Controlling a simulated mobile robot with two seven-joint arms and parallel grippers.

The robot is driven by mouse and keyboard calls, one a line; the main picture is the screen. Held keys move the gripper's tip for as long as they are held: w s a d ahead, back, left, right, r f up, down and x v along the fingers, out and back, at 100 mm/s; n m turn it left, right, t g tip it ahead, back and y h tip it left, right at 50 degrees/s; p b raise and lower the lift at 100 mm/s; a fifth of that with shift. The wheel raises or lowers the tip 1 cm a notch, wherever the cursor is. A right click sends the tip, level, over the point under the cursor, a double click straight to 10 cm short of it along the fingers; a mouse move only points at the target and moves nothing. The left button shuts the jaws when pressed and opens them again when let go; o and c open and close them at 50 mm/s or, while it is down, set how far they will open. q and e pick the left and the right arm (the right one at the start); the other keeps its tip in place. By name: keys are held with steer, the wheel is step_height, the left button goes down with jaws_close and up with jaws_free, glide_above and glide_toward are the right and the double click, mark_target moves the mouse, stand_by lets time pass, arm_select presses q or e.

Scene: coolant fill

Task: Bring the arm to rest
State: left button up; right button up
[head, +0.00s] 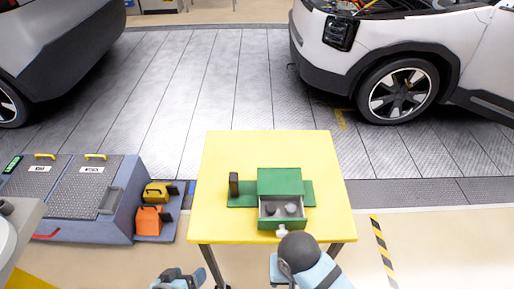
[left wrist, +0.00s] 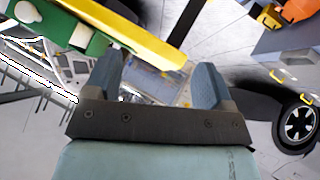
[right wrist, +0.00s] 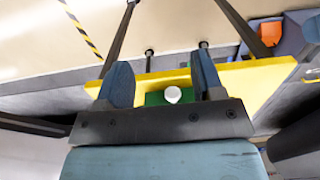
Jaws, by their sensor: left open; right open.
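My left gripper (head: 178,278) is at the bottom edge of the head view, short of the table's near side. In the left wrist view its two blue fingers (left wrist: 157,80) stand apart with nothing between them. My right arm (head: 312,270) reaches up at the table's near edge, its fingers mostly hidden in the head view. In the right wrist view the right fingers (right wrist: 162,82) are apart. A white knob (right wrist: 172,94) on a green front shows between them, farther off; they do not hold it.
A yellow table (head: 230,155) carries a green box (head: 280,181) with its drawer (head: 282,225) pulled open; grey round items lie inside. A dark block (head: 234,185) stands left of it. Orange (head: 149,221) and yellow (head: 156,193) cases sit left of the table. Cars stand behind.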

steer(key=d+f+n+t+y, duration=0.2)
steer(key=d+f+n+t, duration=0.25)
steer(key=d, duration=0.85)
steer(key=d+f+n+t+y, duration=0.1)
steer(key=d+f+n+t, duration=0.35)
steer(key=d, duration=0.75)
steer(key=a+r+m+t, duration=0.15)
steer(key=a+m, duration=0.45)
steer(key=a, duration=0.8)
arm_select(q)
step_height(320, 180, up, 7)
steer(key=s+m+t+y+p, duration=0.1)
steer(key=s+m+p, duration=0.1)
steer(key=p, duration=0.3)
steer(key=shift+s+a+r+m+t, duration=0.2)
steer(key=shift+a+m+t, duration=0.2)
steer(key=shift+m, duration=0.5)
arm_select(e)
steer(key=shift+t, duration=0.25)
steer(key=r, duration=0.3)
steer(key=d+r, duration=0.1)
steer(key=shift+w+d+r, duration=0.1)
steer(key=shift+w+r, duration=0.25)
